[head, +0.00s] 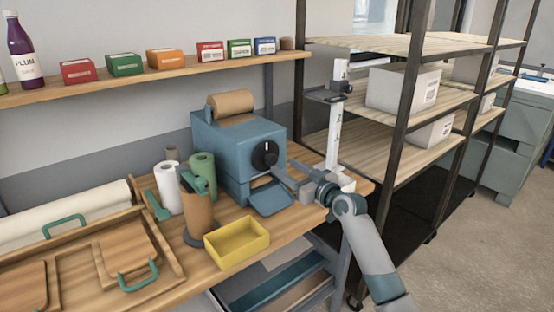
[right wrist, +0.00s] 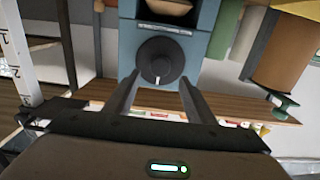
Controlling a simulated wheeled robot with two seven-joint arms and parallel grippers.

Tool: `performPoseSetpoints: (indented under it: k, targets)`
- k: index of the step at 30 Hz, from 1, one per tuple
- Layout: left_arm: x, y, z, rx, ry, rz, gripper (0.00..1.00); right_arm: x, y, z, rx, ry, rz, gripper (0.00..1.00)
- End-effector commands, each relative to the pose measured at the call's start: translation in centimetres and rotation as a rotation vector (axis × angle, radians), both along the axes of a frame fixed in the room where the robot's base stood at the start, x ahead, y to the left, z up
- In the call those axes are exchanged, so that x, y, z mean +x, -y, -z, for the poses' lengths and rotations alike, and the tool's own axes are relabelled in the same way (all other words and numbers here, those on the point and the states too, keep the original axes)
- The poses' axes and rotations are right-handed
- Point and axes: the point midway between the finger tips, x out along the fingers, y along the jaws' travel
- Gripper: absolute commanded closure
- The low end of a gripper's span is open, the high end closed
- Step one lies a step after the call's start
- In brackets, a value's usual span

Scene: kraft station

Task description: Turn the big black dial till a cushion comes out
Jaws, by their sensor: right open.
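The big black dial (head: 265,155) is on the front of a blue machine (head: 228,143) that stands on the wooden bench. The dial has a white mark on its face and shows near the middle of the right wrist view (right wrist: 160,62). My right gripper (head: 281,174) is in front of the dial, a little to its lower right in the head view. In the right wrist view its two fingers (right wrist: 158,88) are spread and point at the dial, with nothing between them. A brown paper roll (head: 231,103) sits on top of the machine. My left gripper is not seen.
A blue tray (head: 270,197) juts out below the dial. A yellow bin (head: 237,243) stands at the bench's front edge. Several rolls, including a green one (head: 202,172), stand left of the machine. A white ruled post (head: 335,130) rises at right, beside shelving with white boxes (head: 402,88).

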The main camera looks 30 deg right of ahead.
Motion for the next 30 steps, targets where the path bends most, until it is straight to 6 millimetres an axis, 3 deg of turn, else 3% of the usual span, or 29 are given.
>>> performPoseSetpoints:
  k: [3,9,24,29,30]
  targets:
    - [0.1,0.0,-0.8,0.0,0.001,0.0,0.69,2.1,-0.1,-0.2,0.003,0.0,0.0,0.5]
    - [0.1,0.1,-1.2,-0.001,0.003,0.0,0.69,4.6,-0.3,-0.1,0.002,0.001,0.0,0.5]
    - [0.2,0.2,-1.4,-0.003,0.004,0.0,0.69,5.7,-0.5,0.1,0.0,-0.001,0.0,0.5]
    - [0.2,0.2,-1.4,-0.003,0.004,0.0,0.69,5.7,-0.4,0.0,0.0,-0.001,0.0,0.88]
    - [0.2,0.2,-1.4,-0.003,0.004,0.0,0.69,5.7,-0.4,0.0,0.0,-0.001,0.0,0.9]
